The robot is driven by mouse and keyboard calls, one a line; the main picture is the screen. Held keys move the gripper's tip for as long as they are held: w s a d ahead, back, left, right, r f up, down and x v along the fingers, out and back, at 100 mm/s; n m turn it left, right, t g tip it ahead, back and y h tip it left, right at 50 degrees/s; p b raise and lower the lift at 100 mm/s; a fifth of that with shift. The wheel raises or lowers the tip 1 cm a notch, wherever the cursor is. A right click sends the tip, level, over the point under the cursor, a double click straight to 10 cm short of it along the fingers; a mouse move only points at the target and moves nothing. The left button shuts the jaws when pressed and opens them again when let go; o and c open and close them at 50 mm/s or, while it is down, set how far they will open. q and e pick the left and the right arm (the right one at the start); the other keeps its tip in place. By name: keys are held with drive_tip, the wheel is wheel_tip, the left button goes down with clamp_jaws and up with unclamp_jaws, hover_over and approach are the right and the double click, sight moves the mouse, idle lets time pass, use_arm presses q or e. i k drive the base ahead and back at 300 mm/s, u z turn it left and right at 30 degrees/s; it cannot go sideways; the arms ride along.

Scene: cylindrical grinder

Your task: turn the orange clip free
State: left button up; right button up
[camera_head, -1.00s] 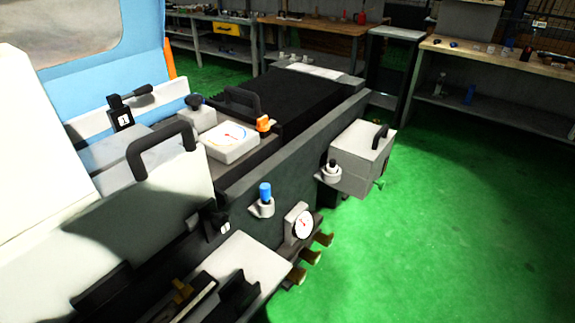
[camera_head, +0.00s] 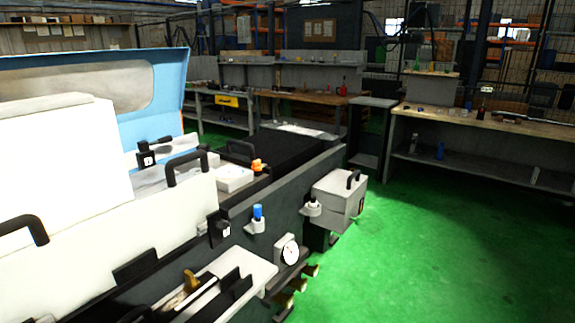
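The orange clip (camera_head: 258,165) is a small orange piece on the grinder's top. It sits at the right corner of a white box-shaped part (camera_head: 234,178), just in front of a black handle (camera_head: 240,149). It is small in this view, so how it is fastened cannot be told. Neither of my grippers shows in the head view.
The grinder's white cover with a dark handle (camera_head: 187,169) fills the left. A grey box (camera_head: 338,193) and a round gauge (camera_head: 290,253) stick out from its right side. Workbenches (camera_head: 490,122) stand behind. The green floor (camera_head: 430,255) at right is clear.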

sight(256, 168)
drive_tip(key=z, duration=0.25)
drive_tip(key=i, duration=1.65)
drive_tip(key=u, duration=0.65)
